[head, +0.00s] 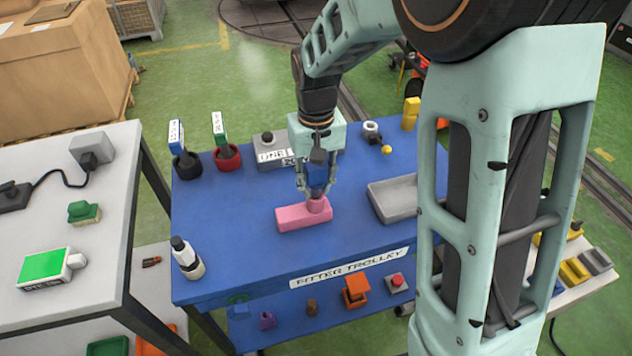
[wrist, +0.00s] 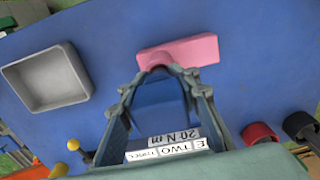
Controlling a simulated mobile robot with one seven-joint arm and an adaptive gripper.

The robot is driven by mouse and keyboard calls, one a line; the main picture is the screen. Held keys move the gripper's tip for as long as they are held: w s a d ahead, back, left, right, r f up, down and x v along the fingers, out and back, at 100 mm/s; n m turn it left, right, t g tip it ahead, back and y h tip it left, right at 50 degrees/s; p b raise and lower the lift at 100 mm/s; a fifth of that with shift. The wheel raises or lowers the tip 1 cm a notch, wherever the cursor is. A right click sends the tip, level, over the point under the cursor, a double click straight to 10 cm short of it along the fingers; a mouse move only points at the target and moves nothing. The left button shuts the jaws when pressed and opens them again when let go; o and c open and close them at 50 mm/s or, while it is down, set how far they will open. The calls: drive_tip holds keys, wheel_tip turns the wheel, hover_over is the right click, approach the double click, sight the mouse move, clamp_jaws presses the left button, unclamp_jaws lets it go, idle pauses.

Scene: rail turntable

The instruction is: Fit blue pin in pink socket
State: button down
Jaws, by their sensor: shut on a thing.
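The pink socket (head: 300,217) is a pink block with a round raised boss at its right end, lying on the blue trolley top. It also shows in the wrist view (wrist: 190,50). My gripper (head: 316,188) points down directly over the boss. It is shut on the blue pin (head: 316,173), which also shows between the fingers in the wrist view (wrist: 160,100). The pin looks upright and in line with the boss. Its lower end is hidden by the fingers, so I cannot tell whether it is in the socket.
The blue trolley top (head: 225,250) is clear left of the socket. A grey tray (head: 378,208) stands close on the right. Behind are a labelled grey box (head: 268,155), a red holder (head: 228,158) and a black holder (head: 187,165). A black-and-white bottle (head: 186,258) stands front left.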

drive_tip(key=shift+f+b, duration=0.4)
drive_tip(key=shift+f, duration=0.15)
drive_tip(key=c, duration=1.4)
unclamp_jaws()
drive_tip(key=shift+o, duration=0.2)
wheel_tip(320, 180, up, 12)
drive_tip(key=shift+r, duration=0.1)
